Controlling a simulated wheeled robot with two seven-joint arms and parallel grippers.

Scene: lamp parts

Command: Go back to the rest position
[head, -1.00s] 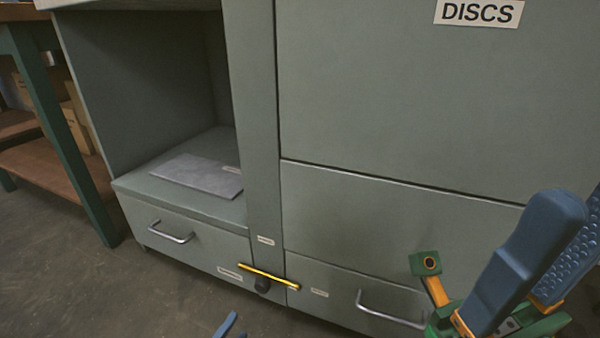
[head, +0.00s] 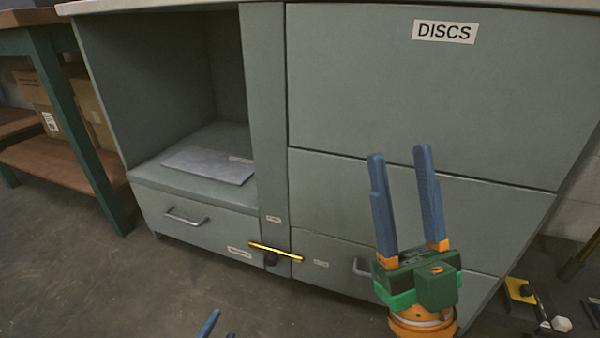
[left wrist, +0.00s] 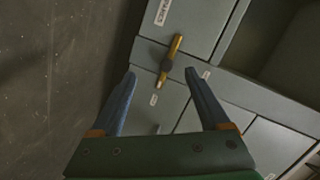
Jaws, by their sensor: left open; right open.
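My left gripper (head: 220,326) shows only its blue fingertips at the bottom edge of the head view. In the left wrist view its two fingers (left wrist: 160,73) are spread with nothing held. A yellow bar on a dark knob (head: 275,252) is on the front of the grey-green cabinet, between the lower drawers. In the left wrist view the bar (left wrist: 177,48) appears between and beyond the fingertips. My right gripper (head: 397,154) points up in front of the cabinet's right side, open and empty.
The cabinet (head: 350,90) has an open bay at left with a flat grey plate (head: 208,165) inside. A DISCS label (head: 445,31) is on its right panel. A green-legged bench (head: 80,130) stands left. Small items, one yellow (head: 520,291), lie at lower right. Floor at left is clear.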

